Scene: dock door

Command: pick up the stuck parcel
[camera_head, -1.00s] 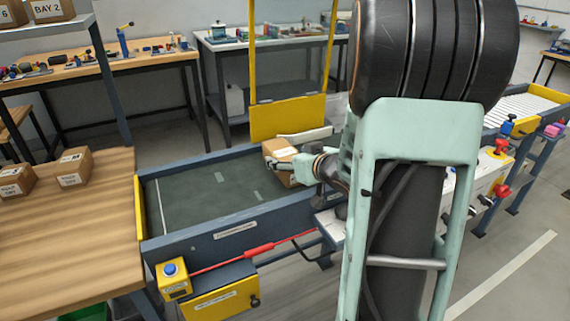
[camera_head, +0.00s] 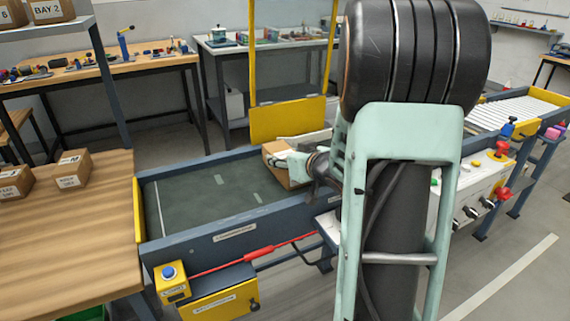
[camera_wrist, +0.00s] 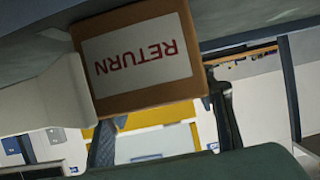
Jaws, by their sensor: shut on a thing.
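The stuck parcel is a brown cardboard box (camera_head: 273,149) at the right end of the dark belt, beside the yellow gate. In the wrist view the parcel (camera_wrist: 112,104) fills the upper middle, with a white label reading "RETURN" upside down. My gripper (camera_head: 284,168) reaches it from the right and is shut on it. In the wrist view a pale finger lies against the parcel's left side and a dark part of the gripper shows at its right. My gripper hides part of the parcel in the head view. I cannot tell whether the parcel touches the belt.
The conveyor belt (camera_head: 205,200) is clear to the left, inside blue side rails. A yellow gate panel (camera_head: 288,120) stands behind the parcel. A wooden table (camera_head: 65,240) with two boxes is at left. A control panel (camera_head: 478,190) with red knobs is at right.

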